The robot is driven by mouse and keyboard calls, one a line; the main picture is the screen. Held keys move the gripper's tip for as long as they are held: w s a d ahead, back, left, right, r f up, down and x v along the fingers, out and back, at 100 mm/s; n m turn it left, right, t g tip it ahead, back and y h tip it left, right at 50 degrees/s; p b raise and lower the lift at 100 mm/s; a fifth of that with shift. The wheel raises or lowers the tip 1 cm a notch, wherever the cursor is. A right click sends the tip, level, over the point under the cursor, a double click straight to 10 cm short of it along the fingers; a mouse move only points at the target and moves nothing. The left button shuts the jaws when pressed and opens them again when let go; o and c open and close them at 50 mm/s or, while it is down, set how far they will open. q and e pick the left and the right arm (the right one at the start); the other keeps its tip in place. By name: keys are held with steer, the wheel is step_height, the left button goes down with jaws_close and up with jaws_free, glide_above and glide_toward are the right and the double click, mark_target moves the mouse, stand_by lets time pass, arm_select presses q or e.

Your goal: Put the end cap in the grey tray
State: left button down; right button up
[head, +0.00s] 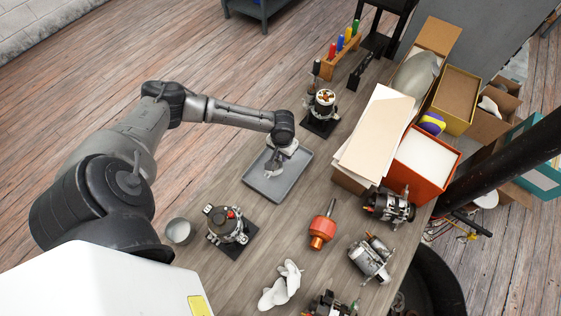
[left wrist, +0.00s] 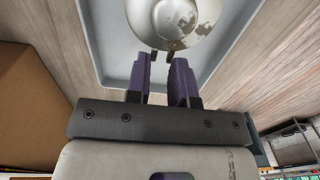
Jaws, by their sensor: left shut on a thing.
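The grey tray (head: 264,190) lies on the workbench in the middle of the head view. Its pale floor and raised rim also show in the left wrist view (left wrist: 95,45). The end cap (left wrist: 172,18) is a round, silvery, domed metal part with worn patches, over the tray floor. In the head view it is a small grey shape (head: 272,172) under my gripper. My left gripper (head: 279,160) is shut on the end cap by its rim, with purple finger pads (left wrist: 160,62) at the rim. I cannot tell whether the cap touches the tray floor. My right gripper is in neither view.
An alternator assembly (head: 228,226) and a metal cup (head: 178,231) stand left of the tray's near end. Another assembly (head: 322,108) stands behind it. A red rotor (head: 322,231) lies to the right. Papers on a box (head: 375,130) rise close on the right.

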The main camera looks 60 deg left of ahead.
arm_select(q)
steer(key=shift+f+b, duration=0.35)
steer(key=shift+f, duration=2.1)
steer(key=shift+f, duration=0.1)
steer(key=c, duration=1)
jaws_free()
